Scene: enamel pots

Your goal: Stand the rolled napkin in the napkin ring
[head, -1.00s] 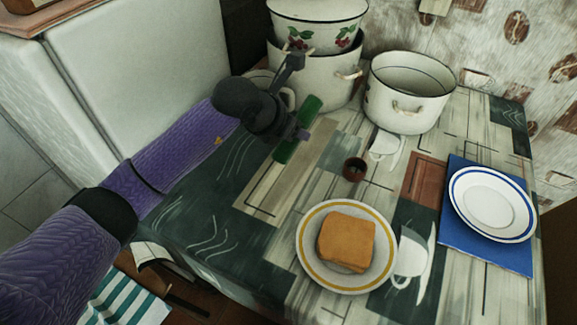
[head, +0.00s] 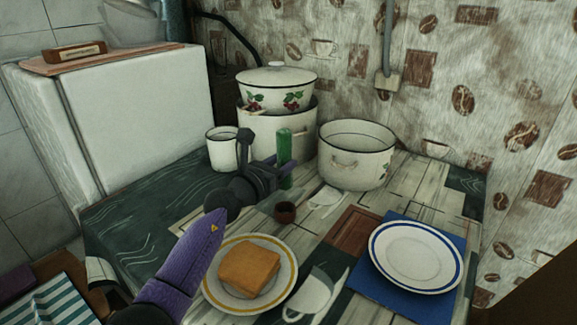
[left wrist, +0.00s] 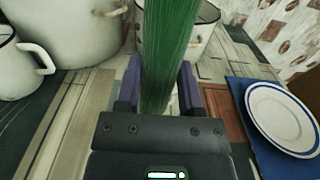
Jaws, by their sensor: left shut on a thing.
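The rolled green napkin (head: 285,145) is upright between the fingers of my left gripper (head: 284,172), which is shut on it. In the left wrist view the napkin (left wrist: 166,45) rises between the two purple fingers (left wrist: 158,90). The ring is hidden in the left wrist view. My right gripper is not in view.
Behind the napkin stand stacked enamel pots (head: 262,122), an open white pot (head: 355,165) and a white mug (head: 222,150). In front are a plate with bread (head: 217,289) and a blue-rimmed plate (head: 418,257) on a blue napkin (head: 385,298).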

